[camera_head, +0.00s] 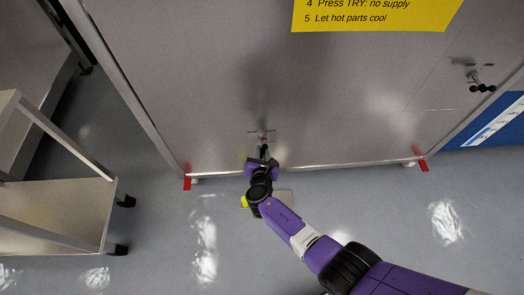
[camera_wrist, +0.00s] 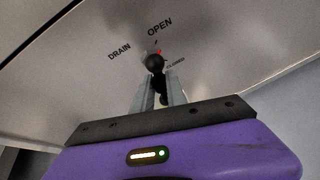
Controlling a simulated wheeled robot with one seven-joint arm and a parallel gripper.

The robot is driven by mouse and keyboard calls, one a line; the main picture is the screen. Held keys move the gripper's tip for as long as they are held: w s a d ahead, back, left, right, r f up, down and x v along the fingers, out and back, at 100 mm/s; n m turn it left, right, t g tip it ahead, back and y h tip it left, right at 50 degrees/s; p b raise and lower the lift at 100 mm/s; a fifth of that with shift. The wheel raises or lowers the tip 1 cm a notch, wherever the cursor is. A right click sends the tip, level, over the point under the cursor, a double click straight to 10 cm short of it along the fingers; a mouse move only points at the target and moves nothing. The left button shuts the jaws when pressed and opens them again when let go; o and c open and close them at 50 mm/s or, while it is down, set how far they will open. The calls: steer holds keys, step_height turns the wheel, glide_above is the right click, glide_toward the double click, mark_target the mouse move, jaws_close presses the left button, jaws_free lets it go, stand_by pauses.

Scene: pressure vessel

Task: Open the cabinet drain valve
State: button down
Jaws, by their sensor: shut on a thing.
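The drain valve handle (camera_wrist: 155,62) is a black knobbed lever low on the front of the grey metal cabinet (camera_head: 240,80). In the wrist view, the words DRAIN and OPEN stand above the handle, and a smaller label sits to its right beside a small red mark. My gripper (camera_wrist: 160,92) is shut on the handle, with one finger on each side of the black part. In the head view, my gripper (camera_head: 263,160) reaches the cabinet's lower edge, and my wrist hides most of the valve.
Another dark-knobbed fitting (camera_head: 481,80) sits at the upper right of the cabinet. A yellow sign (camera_head: 375,14) is above. A metal cart (camera_head: 60,210) stands at left. Red marks (camera_head: 187,184) sit at the cabinet's lower corners. The floor in front is mostly clear.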

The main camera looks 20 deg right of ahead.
steer(key=shift+s+d+f+n+h, duration=0.3)
steer(key=shift+d+n+h, duration=0.1)
steer(key=shift+n+h, duration=0.25)
steer(key=shift+g, duration=0.3)
steer(key=c, duration=1.5)
jaws_free()
steer(key=shift+r, duration=0.1)
steer(key=shift+o, duration=0.2)
steer(key=shift+w+r, duration=0.1)
steer(key=shift+w, duration=0.05)
steer(key=shift+a, duration=0.1)
steer(key=shift+a+r, duration=0.1)
steer(key=shift+s+a+r, duration=0.2)
steer(key=shift+s, duration=0.1)
steer(key=p+v, duration=0.3)
steer(key=v, duration=0.4)
steer(key=shift+f, duration=0.2)
